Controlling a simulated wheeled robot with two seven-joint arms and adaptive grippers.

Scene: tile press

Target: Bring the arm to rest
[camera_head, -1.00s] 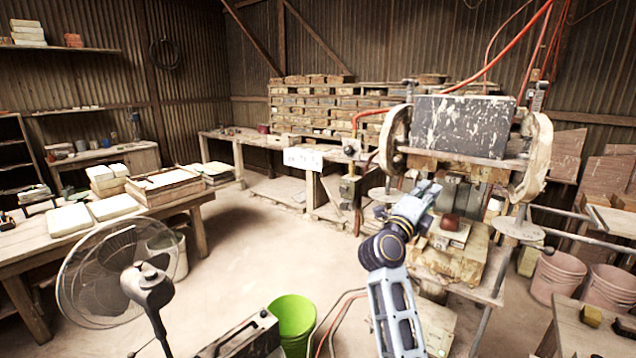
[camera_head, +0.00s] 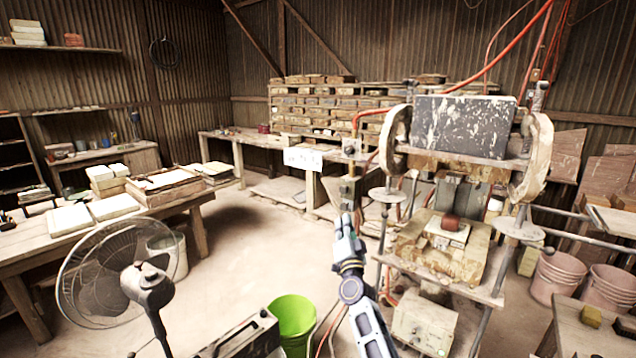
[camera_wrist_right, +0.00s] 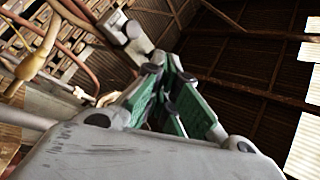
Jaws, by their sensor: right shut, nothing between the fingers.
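My right gripper (camera_head: 347,226) points upward in the head view, to the left of the tile press (camera_head: 460,128) and apart from it. It is shut and empty. In the right wrist view its green-padded fingers (camera_wrist_right: 172,98) come together, with the dark roof beyond them. A reddish-brown piece (camera_head: 450,222) sits on a pale block on the wooden bed of the press. My left gripper is in neither view.
A green bucket (camera_head: 293,322) and a fan (camera_head: 115,270) stand at the lower left. A wooden table (camera_head: 60,247) with pale slabs is at the left. Pink buckets (camera_head: 558,277) stand right of the press.

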